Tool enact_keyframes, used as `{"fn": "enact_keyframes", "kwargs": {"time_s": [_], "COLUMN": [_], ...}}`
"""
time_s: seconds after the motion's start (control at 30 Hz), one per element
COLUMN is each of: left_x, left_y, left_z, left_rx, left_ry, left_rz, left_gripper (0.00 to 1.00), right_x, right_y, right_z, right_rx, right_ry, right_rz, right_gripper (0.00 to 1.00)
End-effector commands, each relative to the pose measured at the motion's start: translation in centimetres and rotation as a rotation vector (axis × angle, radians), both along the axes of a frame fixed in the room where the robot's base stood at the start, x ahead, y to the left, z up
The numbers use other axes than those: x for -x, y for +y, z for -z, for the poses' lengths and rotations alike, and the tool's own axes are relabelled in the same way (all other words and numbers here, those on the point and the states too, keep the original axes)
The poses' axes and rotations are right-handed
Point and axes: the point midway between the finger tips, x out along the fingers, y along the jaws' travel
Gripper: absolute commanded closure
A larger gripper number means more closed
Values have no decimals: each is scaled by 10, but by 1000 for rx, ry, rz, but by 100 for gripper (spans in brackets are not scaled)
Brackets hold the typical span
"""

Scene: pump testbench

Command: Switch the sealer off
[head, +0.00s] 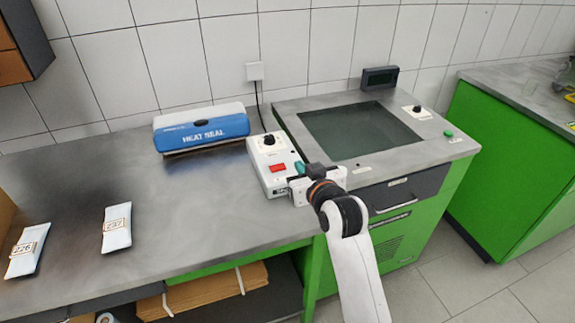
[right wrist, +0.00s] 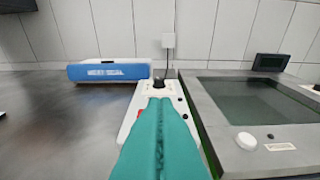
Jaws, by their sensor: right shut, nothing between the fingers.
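The blue and white heat sealer (head: 203,128) stands on the grey bench against the wall; it also shows in the right wrist view (right wrist: 108,72). To its right is a white control box (head: 262,153) with a black knob (head: 269,141) and a red switch (head: 278,168). My right gripper (head: 299,168) is shut and empty, with its teal fingertips over the right side of the box, just right of the red switch. In the right wrist view the shut fingers (right wrist: 160,106) hide part of the box, and only a sliver of the red switch (right wrist: 139,113) shows. I cannot tell whether they touch the box. My left gripper is not in view.
A machine with a dark glass panel (head: 358,131) stands right of the box, with a black knob (head: 417,109) and green button (head: 448,133). Two labelled pouches (head: 117,228) (head: 27,250) lie at left. The bench between pouches and sealer is clear.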

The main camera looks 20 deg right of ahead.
Motion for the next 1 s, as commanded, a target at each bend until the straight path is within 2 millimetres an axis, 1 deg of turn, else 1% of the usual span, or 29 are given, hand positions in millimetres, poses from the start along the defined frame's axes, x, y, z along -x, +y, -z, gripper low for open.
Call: {"fn": "enact_keyframes", "kwargs": {"time_s": [0.17, 0.27, 0.37, 0.6, 0.8, 0.9, 1.0], "left_x": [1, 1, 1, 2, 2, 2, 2], "left_y": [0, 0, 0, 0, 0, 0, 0], "left_z": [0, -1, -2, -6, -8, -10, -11], "left_rx": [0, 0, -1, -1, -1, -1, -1], "left_ry": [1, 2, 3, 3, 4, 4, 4], "left_rz": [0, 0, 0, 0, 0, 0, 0], "left_gripper": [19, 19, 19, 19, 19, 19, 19], "right_x": [-1, -8, -21, -66, -100, -97, -97], "right_y": [0, 0, 1, 2, 4, 3, 3], "right_z": [1, 2, 5, 16, 25, 45, 56], "right_rx": [0, 0, 0, -1, 0, 0, 0], "right_ry": [2, 1, 3, 3, 3, 8, 6], "right_rz": [0, 0, -1, 0, -1, 0, 0], "right_gripper": [100, 100, 100, 100, 100, 100, 100]}}
